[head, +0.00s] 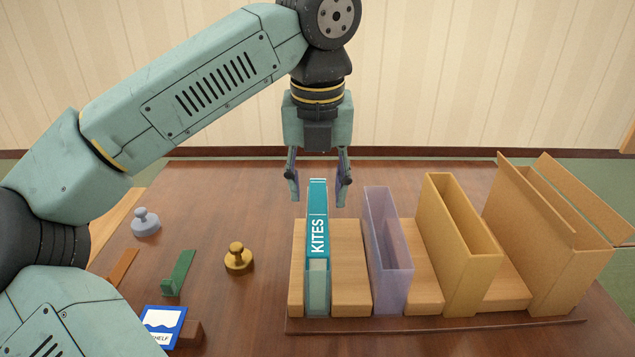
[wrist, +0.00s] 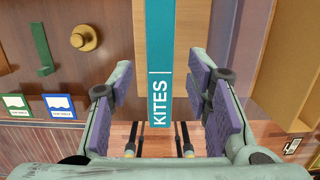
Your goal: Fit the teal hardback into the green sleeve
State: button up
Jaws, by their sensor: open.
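The teal hardback (head: 318,235), lettered KITES, stands spine up between wooden blocks, its long spine running away from me; its near end looks pale. It also shows in the wrist view (wrist: 160,60). My gripper (head: 318,200) is open above its far part in the head view. In the wrist view the fingers (wrist: 161,70) spread to both sides of the spine with gaps; I cannot tell whether they reach below its top. I can make out no green sleeve; the open-topped sleeves I see are lilac (head: 390,285), yellow (head: 465,290) and brown cardboard (head: 560,270).
Pale wooden blocks (head: 350,270) fill the gaps beside the book and sleeves on a dark-edged board. At left are a brass knob (head: 238,260), a grey knob (head: 145,222), a green bracket (head: 180,272) and a blue shelf card (head: 163,325). The back left table is clear.

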notch_tip(320, 180, up, 13)
jog(key=s+p, duration=0.1)
jog(key=p, duration=0.1)
jog(key=shift+s, duration=0.25)
dwell(0.5)
